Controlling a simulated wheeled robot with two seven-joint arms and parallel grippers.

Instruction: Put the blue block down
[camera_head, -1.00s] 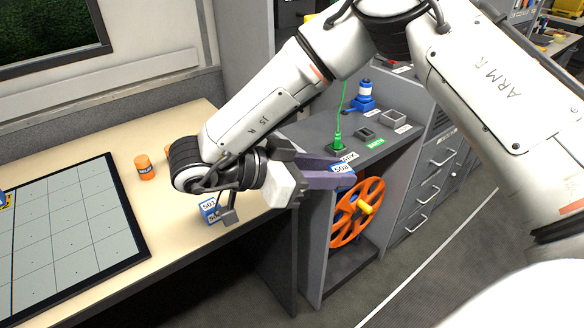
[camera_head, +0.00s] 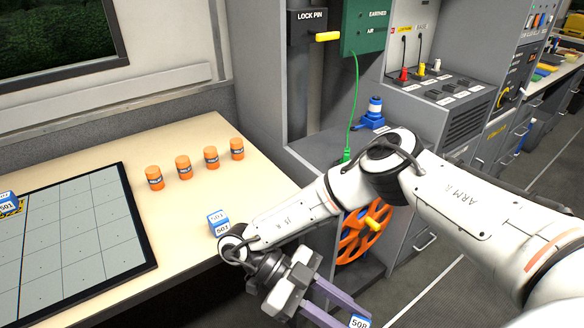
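My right gripper (camera_head: 346,312), with purple-grey fingers, is low at the bottom edge of the view, in front of the desk. It is shut on a blue block (camera_head: 358,322) with a white, lettered face; the frame edge cuts off its lower part. A second blue block (camera_head: 218,223), marked 501, stands on the beige desk (camera_head: 215,185), just beyond my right arm's wrist. A third blue block (camera_head: 8,203) shows at the left edge by the dark gridded board (camera_head: 85,235). My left gripper is not in view.
Several orange canisters (camera_head: 183,167) stand in a row at the back of the desk. An orange wheel (camera_head: 360,235) and a grey cabinet with a blue-white item (camera_head: 374,112) and a green cable (camera_head: 354,100) lie beyond my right arm. The desk's front right is clear.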

